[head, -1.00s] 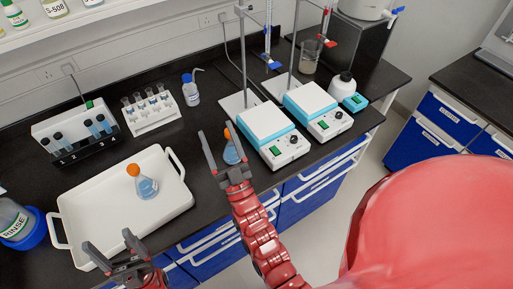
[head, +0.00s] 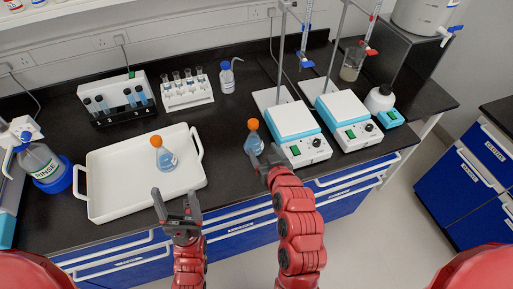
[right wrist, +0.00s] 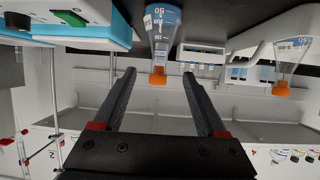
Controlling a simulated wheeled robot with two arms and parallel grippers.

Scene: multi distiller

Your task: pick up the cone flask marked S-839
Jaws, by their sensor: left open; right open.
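One cone flask (head: 254,145) with blue liquid and an orange cap stands on the black bench beside the left hotplate. A similar flask (head: 166,160) stands in the white tray (head: 100,192). No S-839 mark is readable on either. My right gripper (head: 268,160) is open just in front of the bench flask. In the right wrist view, which looks upside down, that flask (right wrist: 164,40) appears beyond and between the open fingers (right wrist: 158,95), and the tray flask (right wrist: 288,62) is at the right. My left gripper (head: 178,207) is open and empty at the tray's front edge.
Two hotplate stirrers (head: 298,130) (head: 346,118) with stands are right of the bench flask. A tube rack (head: 187,93), a blue-capped bottle (head: 227,80) and a cuvette rack (head: 118,102) stand behind. A RINSE bottle (head: 40,163) is at the left.

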